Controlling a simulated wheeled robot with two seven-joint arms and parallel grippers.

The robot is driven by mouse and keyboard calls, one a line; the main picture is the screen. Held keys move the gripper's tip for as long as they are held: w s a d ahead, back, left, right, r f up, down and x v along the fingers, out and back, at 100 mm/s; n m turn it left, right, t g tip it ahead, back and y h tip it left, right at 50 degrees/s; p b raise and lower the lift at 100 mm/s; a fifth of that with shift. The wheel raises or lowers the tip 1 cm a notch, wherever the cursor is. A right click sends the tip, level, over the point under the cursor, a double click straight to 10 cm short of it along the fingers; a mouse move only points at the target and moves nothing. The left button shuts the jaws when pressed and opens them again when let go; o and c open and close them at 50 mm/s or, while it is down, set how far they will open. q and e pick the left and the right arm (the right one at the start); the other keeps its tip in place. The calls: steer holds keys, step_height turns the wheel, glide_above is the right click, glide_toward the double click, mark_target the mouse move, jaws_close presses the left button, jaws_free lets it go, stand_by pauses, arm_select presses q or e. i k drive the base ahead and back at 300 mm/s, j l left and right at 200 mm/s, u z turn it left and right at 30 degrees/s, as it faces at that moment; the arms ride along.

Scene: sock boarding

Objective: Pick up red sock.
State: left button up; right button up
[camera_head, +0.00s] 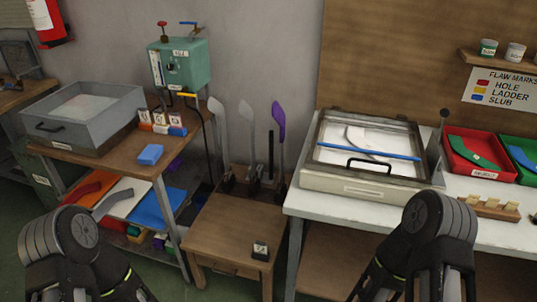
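A red sock (88,187) appears to lie on the lower shelf of the left bench. It is bright red, next to a grey sock (113,203) on a white mat. Its outline is hard to separate from the red surface under it. Only dark rounded links of my two arms show, at the lower left and lower right. Neither gripper's fingertips are in the picture. My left arm's links stand in front of the shelf's lower left part.
A grey bin (72,132) and a blue block (150,154) are on the bench top. A low wooden table (236,222) stands in the middle, with upright sock boards behind, one with a purple sock (278,122). A light box (370,183) and red tray (487,176) are at right.

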mark_target(81, 191)
steer(key=u, duration=1.3)
steer(key=i+j+z, duration=0.1)
steer(key=z, duration=0.3)
steer(key=i+j+z, duration=0.1)
steer(key=z, duration=0.25)
steer(key=j+z, duration=0.15)
steer(key=z, duration=0.25)
steer(key=i+j+z, duration=0.3)
steer(key=j, duration=0.45)
steer(key=j+z, duration=0.25)
steer(key=j, duration=0.45)
steer(key=j+z, duration=0.3)
steer(key=j, duration=0.5)
steer(key=i+j, duration=0.1)
steer(key=j, duration=1.6)
steer(key=j+z, duration=0.1)
steer(key=j, duration=1.65)
